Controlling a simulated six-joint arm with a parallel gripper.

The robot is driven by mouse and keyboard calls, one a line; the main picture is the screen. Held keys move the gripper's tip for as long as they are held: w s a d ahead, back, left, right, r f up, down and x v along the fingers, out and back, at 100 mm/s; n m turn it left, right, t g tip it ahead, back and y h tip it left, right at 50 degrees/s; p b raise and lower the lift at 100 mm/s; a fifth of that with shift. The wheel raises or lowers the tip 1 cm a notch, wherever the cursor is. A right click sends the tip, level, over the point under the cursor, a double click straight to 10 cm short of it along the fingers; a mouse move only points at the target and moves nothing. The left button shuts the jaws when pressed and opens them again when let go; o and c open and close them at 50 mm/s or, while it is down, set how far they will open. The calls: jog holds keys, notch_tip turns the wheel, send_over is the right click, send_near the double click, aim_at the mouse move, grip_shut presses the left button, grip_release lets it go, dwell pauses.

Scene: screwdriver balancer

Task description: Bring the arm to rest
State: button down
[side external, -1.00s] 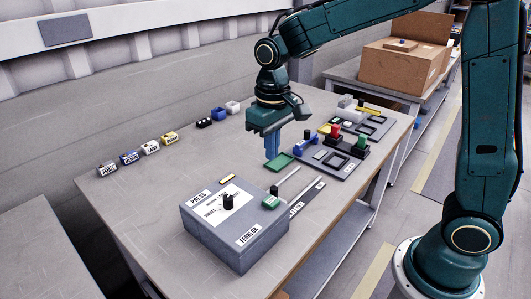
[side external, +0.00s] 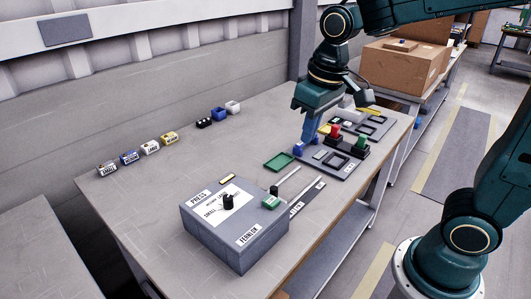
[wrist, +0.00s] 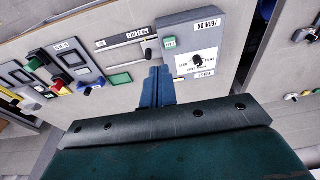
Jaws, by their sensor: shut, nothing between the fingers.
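My gripper (side external: 311,130) is shut and empty, its blue fingers together. In the side view it hangs above the table near the grey panel with red and green buttons, and it hides part of that panel. In the wrist view the closed fingers (wrist: 158,86) point toward the grey PRESS box. The grey box (side external: 236,224) has a black knob (side external: 228,201) on top and stands near the table's front. My gripper appears clear of everything around it.
Several small labelled blocks (side external: 150,147) line the back left. The table's left front is clear.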

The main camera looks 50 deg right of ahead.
jog(key=s+d+t, duration=0.1)
jog(key=s, duration=0.5)
jog(key=s+d+r+t, duration=0.1)
jog(key=s+t, duration=0.1)
jog(key=s, duration=0.5)
jog(key=shift+s+d+r+t, duration=0.15)
jog(key=shift+d+r+t, duration=0.1)
jog(key=shift+r+t, duration=0.05)
